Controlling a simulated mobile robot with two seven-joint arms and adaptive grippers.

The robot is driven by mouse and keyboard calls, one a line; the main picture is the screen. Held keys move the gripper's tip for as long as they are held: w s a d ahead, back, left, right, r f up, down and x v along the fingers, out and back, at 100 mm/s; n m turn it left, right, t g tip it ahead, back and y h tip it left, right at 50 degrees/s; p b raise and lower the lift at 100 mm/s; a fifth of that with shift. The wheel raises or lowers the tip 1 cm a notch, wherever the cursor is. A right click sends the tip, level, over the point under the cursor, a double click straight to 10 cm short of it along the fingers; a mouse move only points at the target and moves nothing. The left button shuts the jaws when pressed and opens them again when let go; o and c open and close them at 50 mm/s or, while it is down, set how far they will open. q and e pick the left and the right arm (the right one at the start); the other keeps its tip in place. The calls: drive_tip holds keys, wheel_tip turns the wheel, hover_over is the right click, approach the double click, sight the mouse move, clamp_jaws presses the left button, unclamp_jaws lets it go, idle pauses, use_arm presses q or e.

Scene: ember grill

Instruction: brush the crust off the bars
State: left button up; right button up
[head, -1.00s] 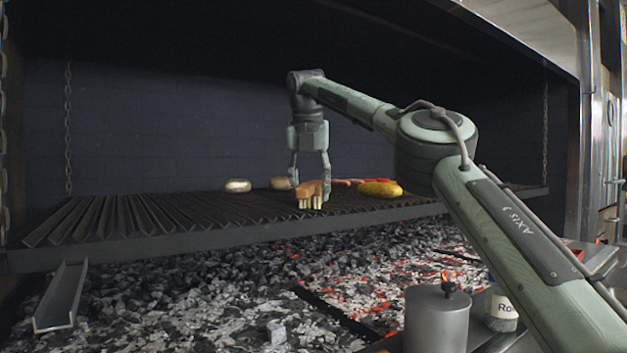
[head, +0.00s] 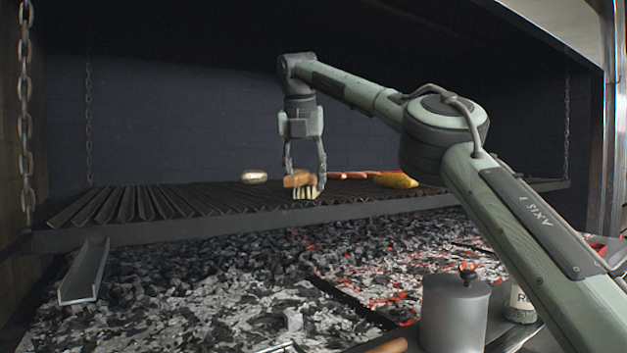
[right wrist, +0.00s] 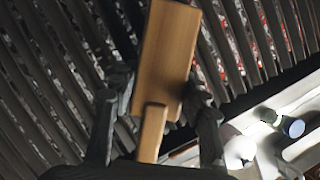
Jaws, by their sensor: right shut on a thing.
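My right gripper (head: 305,172) is shut on a wooden brush (head: 298,181) with pale bristles. The bristles point down at the grill bars (head: 150,205), at or just above them; I cannot tell if they touch. In the right wrist view the brush's wooden block (right wrist: 166,50) and short handle (right wrist: 151,133) lie between the fingers, over the dark bars (right wrist: 45,85). The crust cannot be made out clearly on the dark bars. My left gripper is not in view.
A pale round item (head: 254,176) lies left of the brush. A yellow item (head: 397,181) and reddish sausages (head: 350,175) lie to its right. Glowing coals (head: 370,270) spread below. A grey lidded pot (head: 455,315) stands at front right. The left bars are clear.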

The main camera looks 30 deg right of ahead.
drive_tip(key=shift+w+a+r, duration=0.1)
drive_tip(key=shift+a, duration=1.2)
drive_tip(key=shift+w+a, duration=0.1)
drive_tip(key=shift+a, duration=2.85)
drive_tip(key=shift+w+r+p, duration=0.1)
drive_tip(key=shift+w+p, duration=0.4)
drive_tip(key=shift+p, duration=0.25)
drive_tip(key=shift+w+p, duration=0.6)
drive_tip(key=shift+p, duration=0.3)
drive_tip(key=shift+d+f, duration=0.15)
drive_tip(key=shift+f, duration=0.1)
